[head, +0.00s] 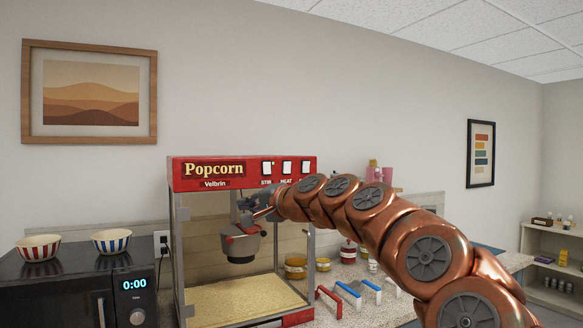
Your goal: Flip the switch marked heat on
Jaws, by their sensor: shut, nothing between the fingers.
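The red popcorn machine (216,172) stands on the counter with a row of white switches on its top front panel. The switch marked heat (287,167) is the middle one, and no lit lamp is clear on it. My gripper (246,210) is shut and empty, below and left of the heat switch, in front of the machine's upper opening. It appears apart from the switches.
The kettle (242,246) hangs inside the machine, just below my gripper. A microwave (70,288) with two striped bowls stands at the left. The wall above the machine is clear.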

